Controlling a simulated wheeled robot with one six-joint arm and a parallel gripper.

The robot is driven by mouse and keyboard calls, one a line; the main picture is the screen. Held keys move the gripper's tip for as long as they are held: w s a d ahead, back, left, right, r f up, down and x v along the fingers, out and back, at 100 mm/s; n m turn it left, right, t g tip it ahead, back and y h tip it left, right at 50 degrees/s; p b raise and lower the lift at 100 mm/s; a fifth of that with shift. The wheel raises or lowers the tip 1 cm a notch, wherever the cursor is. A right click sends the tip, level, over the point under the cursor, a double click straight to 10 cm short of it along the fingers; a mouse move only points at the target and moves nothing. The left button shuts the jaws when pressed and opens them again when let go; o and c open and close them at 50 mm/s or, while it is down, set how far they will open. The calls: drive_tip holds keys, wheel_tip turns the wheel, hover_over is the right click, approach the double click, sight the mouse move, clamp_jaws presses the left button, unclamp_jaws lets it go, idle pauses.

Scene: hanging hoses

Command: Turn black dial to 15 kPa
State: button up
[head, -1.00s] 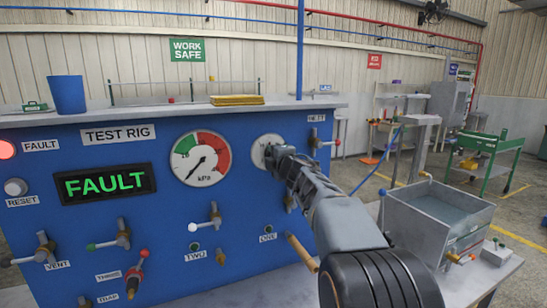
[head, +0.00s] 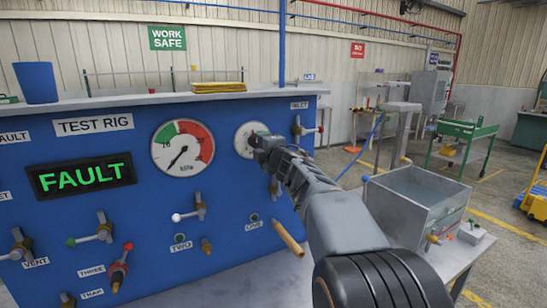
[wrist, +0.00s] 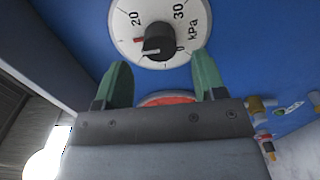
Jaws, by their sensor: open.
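The black dial (wrist: 158,42) is a knob on a round white scale plate (wrist: 125,22) marked 20, 30, 0 and kPa in the wrist view. A red mark lies left of the knob, below the 20. A pale line on the knob points to its lower left; its exact reading is unclear. My gripper (wrist: 161,62) is open, its two green fingers apart, with the knob just beyond the fingertips, apparently untouched. In the head view my gripper (head: 263,143) hides much of the white plate (head: 243,133). The kPa gauge (head: 182,146) beside it has its needle pointing lower left.
The blue test rig panel (head: 130,220) has a green FAULT display (head: 82,176). Valve handles stick out, including a white-tipped one (head: 190,210) and a wooden-coloured bar (head: 289,238) below my arm. A grey water tank (head: 415,205) stands at right.

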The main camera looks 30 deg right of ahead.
drive_tip(key=s, duration=1)
drive_tip(key=s+d+f+m+g+h, duration=0.35)
drive_tip(key=d+f+m+h, duration=0.35)
drive_tip(key=m, duration=0.3)
drive_tip(key=s+a+f+m+g, duration=0.3)
drive_tip(key=s+f+m+g, duration=0.3)
drive_tip(key=f, duration=0.4)
drive_tip(key=s+a+f+m+g+y, duration=0.1)
drive_tip(key=s+a+f+g+y, duration=0.1)
drive_tip(key=s+a+f, duration=0.3)
drive_tip(key=s+a+f+m+g+y, duration=0.1)
drive_tip(key=s+a+f+y, duration=0.3)
drive_tip(key=a, duration=0.8)
drive_tip(key=shift+s+f+g+y, duration=0.35)
drive_tip(key=shift+f+g+y, duration=0.2)
drive_tip(key=shift+g, duration=0.3)
